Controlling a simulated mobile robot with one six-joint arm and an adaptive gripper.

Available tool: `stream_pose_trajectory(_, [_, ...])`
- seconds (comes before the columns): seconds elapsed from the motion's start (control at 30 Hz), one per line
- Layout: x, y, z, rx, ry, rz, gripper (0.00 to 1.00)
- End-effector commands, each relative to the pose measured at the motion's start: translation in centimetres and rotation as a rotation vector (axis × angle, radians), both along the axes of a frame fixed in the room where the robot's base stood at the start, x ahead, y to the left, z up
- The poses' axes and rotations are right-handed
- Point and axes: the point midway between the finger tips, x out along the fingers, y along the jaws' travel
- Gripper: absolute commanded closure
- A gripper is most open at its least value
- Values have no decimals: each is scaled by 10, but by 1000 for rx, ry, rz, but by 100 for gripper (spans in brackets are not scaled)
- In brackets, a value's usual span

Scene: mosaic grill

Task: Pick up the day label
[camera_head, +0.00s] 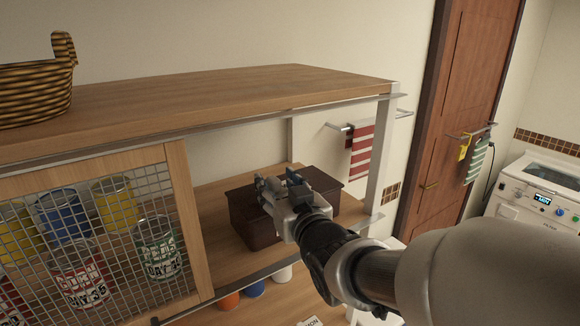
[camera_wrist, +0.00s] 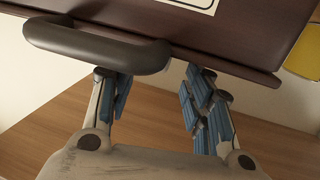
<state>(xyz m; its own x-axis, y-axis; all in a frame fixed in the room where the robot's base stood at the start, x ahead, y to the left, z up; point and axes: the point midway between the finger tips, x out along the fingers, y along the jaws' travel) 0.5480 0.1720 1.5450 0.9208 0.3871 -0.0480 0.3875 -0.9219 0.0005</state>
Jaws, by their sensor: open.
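A white card with a black border (camera_wrist: 196,4) lies on the dark brown box at the top edge of the wrist view. It is mostly cut off, and I cannot tell whether it is the day label. The dark box (camera_head: 247,219) stands on the wooden shelf in the head view; it also fills the top of the wrist view (camera_wrist: 235,40). A dark bar handle (camera_wrist: 95,47) sticks out from its near side. My gripper (camera_head: 277,182) is open at the box's front, its blue-padded fingers (camera_wrist: 152,88) spread apart below the handle. Nothing shows between them.
A wooden shelf top (camera_head: 230,95) is above the box, and a white post (camera_head: 383,150) is to its right. A mesh door (camera_head: 100,235) with cans behind it is at the left. Cans labelled with day numbers show through the mesh. A yellow object (camera_wrist: 304,55) is at the wrist view's right.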

Motion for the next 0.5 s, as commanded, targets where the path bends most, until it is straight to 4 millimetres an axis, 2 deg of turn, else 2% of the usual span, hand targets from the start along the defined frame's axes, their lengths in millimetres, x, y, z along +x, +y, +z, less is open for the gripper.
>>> stream_pose_trajectory(0.2, [30,10,-1,-1,2,0,53])
stream_pose_trajectory(0.5, [36,13,-2,0,0,0,53])
